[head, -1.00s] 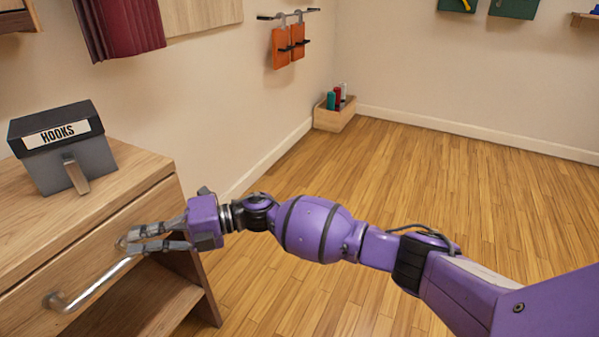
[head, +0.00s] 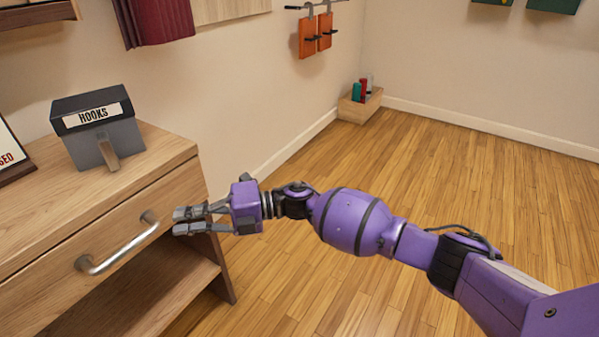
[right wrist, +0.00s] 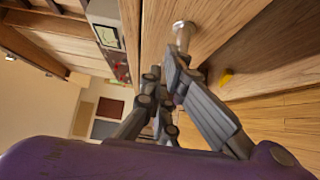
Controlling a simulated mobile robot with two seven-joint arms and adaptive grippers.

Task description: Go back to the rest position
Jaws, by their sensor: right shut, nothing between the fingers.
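My right gripper (head: 178,221) is at the end of the purple arm in the head view, at the front of the wooden cabinet. Its fingers are close together and hold nothing. The drawer (head: 75,238) has a metal bar handle (head: 118,246), and the fingertips are just right of the handle's right end, apart from it. In the right wrist view the gripper (right wrist: 165,75) shows with the handle (right wrist: 183,35) beyond its fingers. My left gripper is not in view.
A grey box labelled HOOKS (head: 83,146) stands on the cabinet top (head: 160,152). Below the drawer is an open shelf (head: 165,282). A wooden crate with bottles (head: 358,108) sits by the far wall. The wooden floor (head: 460,180) to the right is clear.

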